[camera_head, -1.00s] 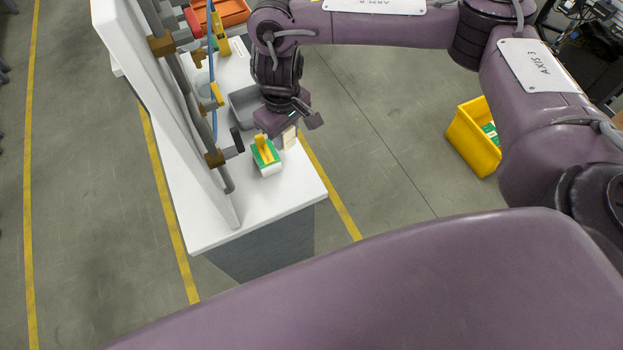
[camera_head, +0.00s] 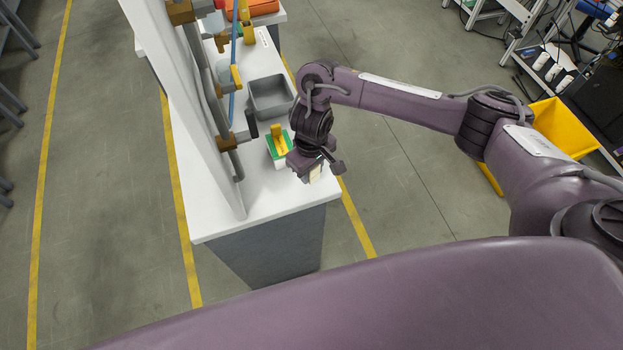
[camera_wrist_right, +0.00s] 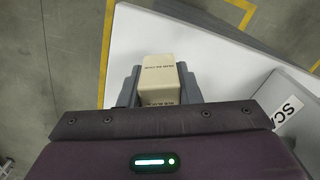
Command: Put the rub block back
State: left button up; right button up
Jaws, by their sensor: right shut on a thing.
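The rub block is a small cream block with dark lettering, seen in the right wrist view (camera_wrist_right: 160,78) between my fingers. In the head view the block (camera_head: 316,173) shows as a small pale piece below the gripper. My right gripper (camera_head: 313,170) is shut on it, over the right edge of the white bench near its front corner. In the right wrist view the dark fingers (camera_wrist_right: 160,86) stand on both sides of the block. Whether the block touches the bench is hard to tell. My left gripper is not in view.
A green and white tool with a yellow handle (camera_head: 281,142) stands close left of the gripper. A grey tray (camera_head: 270,112) lies behind it. Pipes with a black-handled valve (camera_head: 250,126) run along the upright panel. The bench's front end (camera_head: 240,215) is clear.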

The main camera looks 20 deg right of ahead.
aim_at(312, 178)
notch_tip(312, 178, down, 3)
jog(key=shift+s+f+b, duration=0.1)
jog(key=shift+f+b, duration=0.05)
jog(key=shift+b, duration=0.3)
jog(key=shift+f, duration=0.2)
jog(key=shift+f, duration=0.15)
jog(key=o, duration=1)
jog(key=shift+c, duration=0.2)
notch_tip(312, 178, up, 12)
jog(key=p, duration=0.4)
jog(key=shift+r, duration=0.2)
